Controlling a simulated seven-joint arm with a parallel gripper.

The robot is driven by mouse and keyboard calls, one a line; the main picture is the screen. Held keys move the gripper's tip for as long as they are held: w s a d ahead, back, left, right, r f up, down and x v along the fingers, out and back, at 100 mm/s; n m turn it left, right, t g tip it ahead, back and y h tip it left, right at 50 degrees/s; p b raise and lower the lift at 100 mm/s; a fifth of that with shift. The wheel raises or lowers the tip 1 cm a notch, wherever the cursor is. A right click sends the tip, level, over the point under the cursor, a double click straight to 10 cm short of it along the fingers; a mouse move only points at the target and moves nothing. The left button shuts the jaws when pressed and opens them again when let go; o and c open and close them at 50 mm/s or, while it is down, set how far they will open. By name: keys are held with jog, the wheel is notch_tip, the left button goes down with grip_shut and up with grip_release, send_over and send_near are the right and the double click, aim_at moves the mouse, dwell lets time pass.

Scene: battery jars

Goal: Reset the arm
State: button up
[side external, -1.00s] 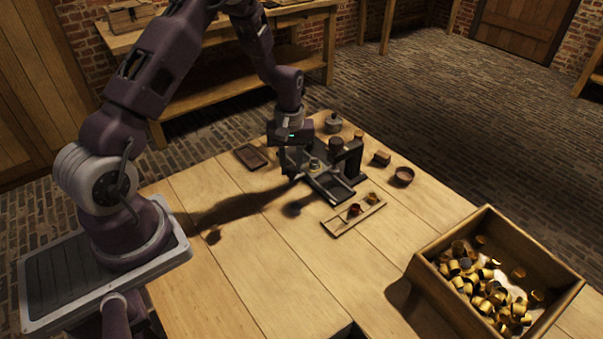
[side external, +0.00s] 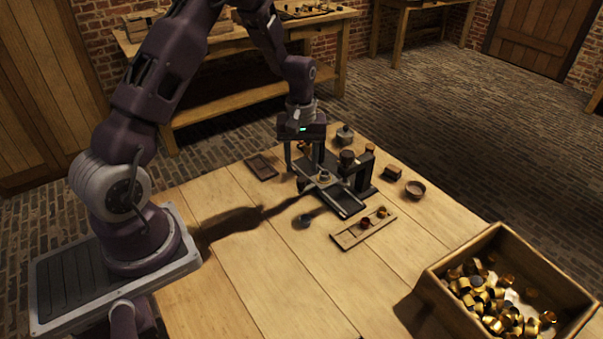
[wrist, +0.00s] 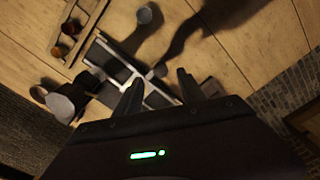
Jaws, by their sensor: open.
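My gripper (side external: 304,160) is open and hangs above the left side of the dark metal fixture (side external: 345,203), with nothing visible between its fingers. The fixture has pale rails and a dark upright post. A small round piece (side external: 323,177) sits on the fixture, below and to the right of the fingers. In the wrist view my two fingertips (wrist: 159,80) stand wide apart, with the fixture (wrist: 118,62) beyond them to the left. I cannot judge the exact height of the fingers above it.
A slotted wooden tray (side external: 348,237) holds two small cups. A small dark round cup (side external: 302,222) stands nearby. A flat dark tray (side external: 261,167), a grey jar (side external: 344,135) and a bowl (side external: 415,190) surround the fixture. A wooden crate (side external: 425,283) holds brass pieces. The front-left tabletop is clear.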

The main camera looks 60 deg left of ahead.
notch_tip(320, 180, up, 2)
jog(key=shift+r, duration=0.2)
jog(key=s+d+r+m+t, duration=0.1)
jog(key=s+d+r+m, duration=0.2)
jog(key=r, duration=0.5)
jog(key=s+d+r+m+t, duration=0.1)
jog(key=s+d+r, duration=0.1)
jog(key=d+r, duration=0.4)
jog(key=s+d+r+m+t, duration=0.1)
jog(key=s+d+r+m, duration=0.1)
jog(key=s, duration=0.4)
jog(key=s+d+r+m+t, duration=0.1)
jog(key=s+d+r+m, duration=0.1)
jog(key=s, duration=0.5)
jog(key=s+d+r+m+t, duration=0.1)
jog(key=s+d+r+m, duration=0.1)
jog(key=s, duration=0.4)
notch_tip(320, 180, up, 3)
jog(key=shift+s+f+m+t, duration=0.2)
jog(key=shift+s+m+t, duration=0.1)
jog(key=shift+m, duration=0.3)
